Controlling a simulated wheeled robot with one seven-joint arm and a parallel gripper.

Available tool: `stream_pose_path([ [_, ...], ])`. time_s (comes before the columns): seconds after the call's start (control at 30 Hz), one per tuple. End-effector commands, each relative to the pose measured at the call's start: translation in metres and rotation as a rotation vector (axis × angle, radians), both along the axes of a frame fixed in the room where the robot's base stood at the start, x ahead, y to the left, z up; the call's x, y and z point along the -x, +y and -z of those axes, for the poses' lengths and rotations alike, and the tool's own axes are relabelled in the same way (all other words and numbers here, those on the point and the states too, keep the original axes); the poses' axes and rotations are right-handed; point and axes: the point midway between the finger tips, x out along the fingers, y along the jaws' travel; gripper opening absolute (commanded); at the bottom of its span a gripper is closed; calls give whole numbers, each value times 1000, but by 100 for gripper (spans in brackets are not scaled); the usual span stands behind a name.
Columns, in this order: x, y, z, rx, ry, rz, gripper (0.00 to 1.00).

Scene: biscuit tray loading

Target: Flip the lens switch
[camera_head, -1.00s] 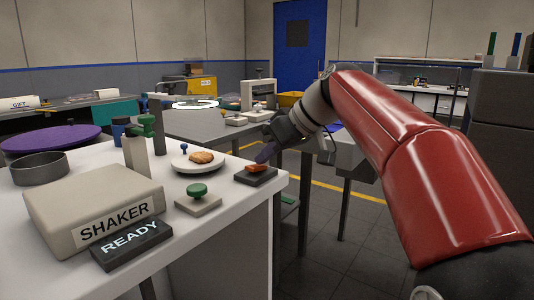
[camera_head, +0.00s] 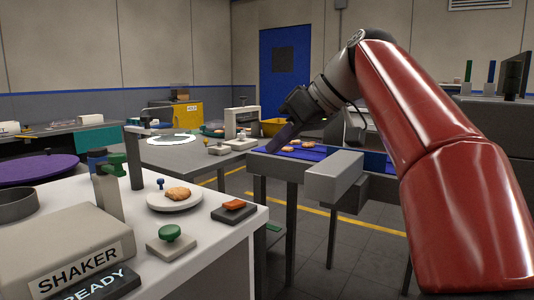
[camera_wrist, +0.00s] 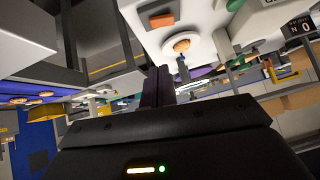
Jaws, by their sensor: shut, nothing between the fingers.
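A red-orange switch (camera_head: 233,206) on a dark base sits at the right corner of the white table; no label shows that it is the lens switch, and its tilt is too small to read. The switch also shows upper middle in the wrist view (camera_wrist: 162,20). My gripper (camera_head: 271,150) is in the air beyond and to the right of the switch, apart from it, with its dark fingers pointing down. In the wrist view its fingers (camera_wrist: 158,88) are together and empty.
A plate (camera_head: 175,203) with a biscuit and a green button (camera_head: 170,233) are beside the switch. The SHAKER box (camera_head: 60,250) stands front left. A blue conveyor (camera_head: 310,153) carrying several biscuits lies beyond the gripper. A grey block (camera_head: 335,177) is at its near side.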

Motion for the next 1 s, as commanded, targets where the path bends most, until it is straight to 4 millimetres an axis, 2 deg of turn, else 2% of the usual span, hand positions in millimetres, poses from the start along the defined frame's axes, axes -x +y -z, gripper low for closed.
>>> stream_pose_path([
  [0.4, 2, -3, -3, -1, 1, 0, 0],
  [1.0, 10, 8, -7, -51, 66, -2, 0],
])
